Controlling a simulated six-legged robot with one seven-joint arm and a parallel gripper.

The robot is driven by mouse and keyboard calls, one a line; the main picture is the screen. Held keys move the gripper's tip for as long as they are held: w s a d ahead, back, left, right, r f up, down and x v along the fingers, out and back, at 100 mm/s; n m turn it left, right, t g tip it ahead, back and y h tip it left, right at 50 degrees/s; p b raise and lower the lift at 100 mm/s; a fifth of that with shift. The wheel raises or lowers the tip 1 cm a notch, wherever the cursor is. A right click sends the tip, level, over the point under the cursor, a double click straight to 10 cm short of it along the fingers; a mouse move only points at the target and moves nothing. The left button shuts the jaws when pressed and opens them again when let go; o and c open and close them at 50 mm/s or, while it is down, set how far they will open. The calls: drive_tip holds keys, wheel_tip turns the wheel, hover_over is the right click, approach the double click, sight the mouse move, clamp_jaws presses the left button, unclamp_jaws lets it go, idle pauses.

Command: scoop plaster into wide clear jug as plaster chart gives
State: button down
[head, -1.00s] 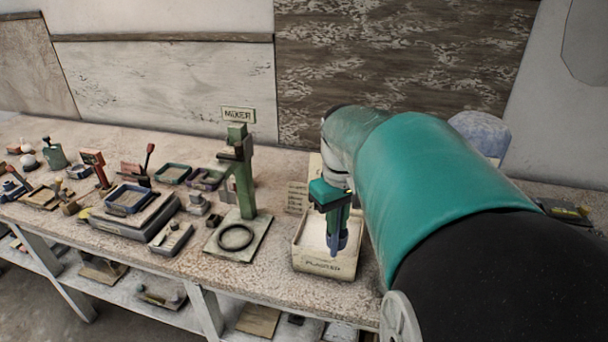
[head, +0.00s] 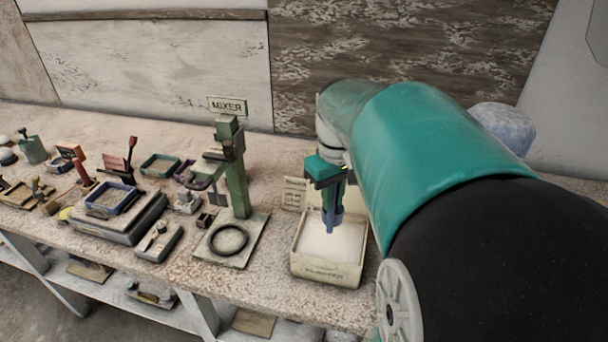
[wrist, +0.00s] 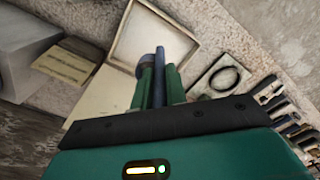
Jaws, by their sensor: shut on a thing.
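My gripper (head: 333,186) is shut on a slim blue scoop (head: 333,219), which hangs upright below the fingers. Its lower end shows against the white plaster (head: 331,243) in a cream open bin (head: 327,276) labelled PLASTER; I cannot tell if it touches the plaster. In the wrist view the scoop (wrist: 158,62) stands between the green fingers (wrist: 158,88), in front of the bin (wrist: 128,36). A card with small writing (head: 293,192), perhaps the plaster chart, stands behind the bin; its text is unreadable. I cannot make out the wide clear jug.
Left of the bin stands a green mixer (head: 234,175) with a dark ring (head: 229,240) on its base plate. Further left are a dark boxy device with a blue tray (head: 112,200) and several small tools. A bluish rounded lump (head: 503,128) lies behind my arm.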

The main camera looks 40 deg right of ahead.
sight(332, 212)
drive_tip(key=shift+s+a+f, duration=0.1)
drive_tip(key=shift+s+f, duration=0.05)
drive_tip(key=shift+f, duration=0.75)
drive_tip(key=shift+s+a+f, duration=0.1)
drive_tip(key=shift+s+f, duration=0.1)
drive_tip(key=shift+f, duration=0.5)
drive_tip(key=shift+w+f, duration=0.1)
drive_tip(key=shift+f, duration=4.05)
drive_tip(key=shift+r, duration=5.05)
